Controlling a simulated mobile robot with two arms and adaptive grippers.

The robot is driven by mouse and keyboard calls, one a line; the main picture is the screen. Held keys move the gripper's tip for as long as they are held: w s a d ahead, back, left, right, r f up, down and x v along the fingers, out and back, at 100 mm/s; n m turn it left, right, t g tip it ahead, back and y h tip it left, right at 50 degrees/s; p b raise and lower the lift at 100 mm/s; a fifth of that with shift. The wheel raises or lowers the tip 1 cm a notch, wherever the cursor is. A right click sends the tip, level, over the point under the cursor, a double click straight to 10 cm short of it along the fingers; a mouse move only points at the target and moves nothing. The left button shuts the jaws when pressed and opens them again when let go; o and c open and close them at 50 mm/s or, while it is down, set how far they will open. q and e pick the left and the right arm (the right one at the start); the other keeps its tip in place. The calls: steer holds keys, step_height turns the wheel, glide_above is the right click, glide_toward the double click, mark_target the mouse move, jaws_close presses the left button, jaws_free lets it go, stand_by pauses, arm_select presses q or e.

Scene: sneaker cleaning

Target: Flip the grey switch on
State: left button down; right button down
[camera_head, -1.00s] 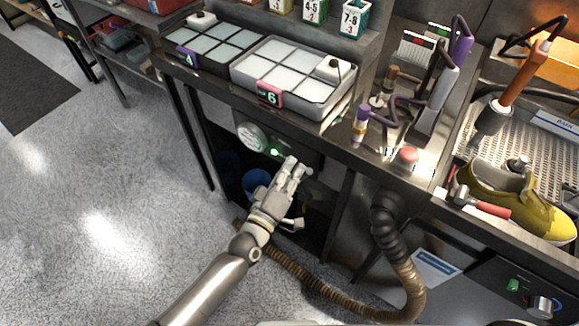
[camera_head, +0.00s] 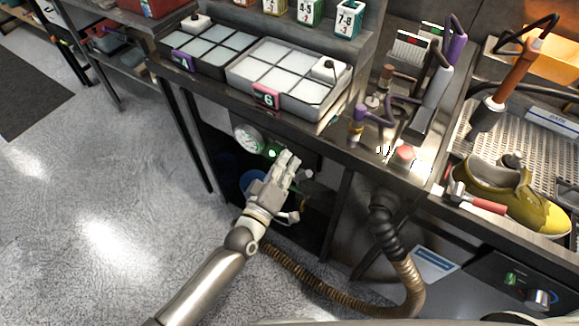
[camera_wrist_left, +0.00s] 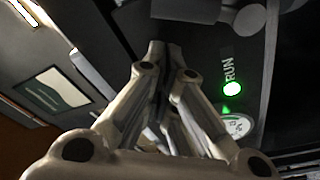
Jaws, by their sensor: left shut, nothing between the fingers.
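My left gripper (camera_head: 288,158) is shut and empty, close in front of the dark control panel under the bench. In the left wrist view its fingertips (camera_wrist_left: 165,50) are together beside the panel face. A lit green light (camera_wrist_left: 232,88) with the word RUN stands to the right of the fingers; it also shows in the head view (camera_head: 272,153). My right gripper is not in view.
A round gauge (camera_head: 249,138) is on the panel left of the light. Trays (camera_head: 290,75) stand on the bench above. A ribbed hose (camera_head: 385,225) hangs to the right. A yellow-green shoe (camera_head: 505,195) lies on the right. Floor at left is clear.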

arm_select(q)
steer(key=a+b+v, duration=0.1)
steer(key=v, duration=0.8)
steer(key=shift+a+r, duration=0.35)
steer(key=shift+r, duration=0.05)
steer(key=s+a+f+m+g+y, duration=0.1)
steer(key=s+a+f+g+y, duration=0.15)
steer(key=f, duration=0.75)
steer(key=s+a+f+m+g+y, duration=0.15)
steer(key=a+f, duration=0.25)
steer(key=f, duration=0.6)
steer(key=s+a+f+m+g+y, duration=0.1)
steer(key=s+a+f+m+g, duration=0.2)
steer(key=f, duration=0.7)
steer(key=s+a+f+g+y, duration=0.1)
steer(key=s+a+f+g, duration=0.2)
steer(key=s+f, duration=0.3)
steer(key=s+a+f+m+g+y, duration=0.1)
steer(key=s+a+f, duration=0.3)
steer(key=s, duration=0.9)
steer(key=s+a+f+m+g+y, duration=0.1)
steer(key=s+a+f+g, duration=0.3)
steer(key=s+f, duration=0.4)
steer(key=shift+s+g+y, duration=0.3)
steer(key=shift+s+y, duration=0.3)
steer(key=shift+s, duration=0.4)
